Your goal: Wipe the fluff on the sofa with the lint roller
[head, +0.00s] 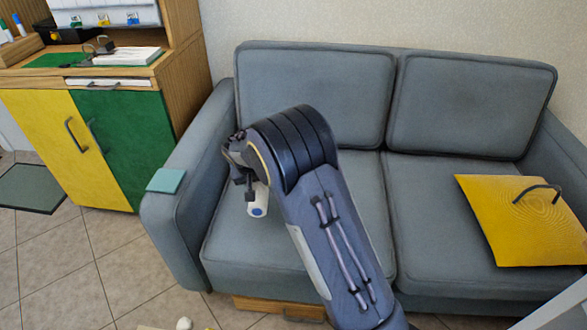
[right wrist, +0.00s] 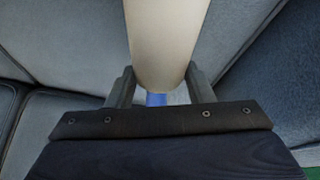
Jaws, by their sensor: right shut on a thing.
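The grey sofa (head: 330,235) fills the middle and right of the head view. My right gripper (head: 250,188) is above the left seat cushion, shut on the lint roller (head: 257,202), whose pale end with a blue centre points down. In the right wrist view, the fingers of my right gripper (right wrist: 157,98) close around the blue handle of the lint roller (right wrist: 165,40), below its cream cylinder. I cannot tell whether the roller touches the cushion. No fluff can be made out; my right arm hides part of the seat. My left gripper is out of view.
A yellow board with a dark handle (head: 510,225) lies on the right seat. A teal square (head: 166,181) lies on the left armrest. A yellow and green cabinet (head: 125,140) stands left of the sofa. Tiled floor shows at lower left.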

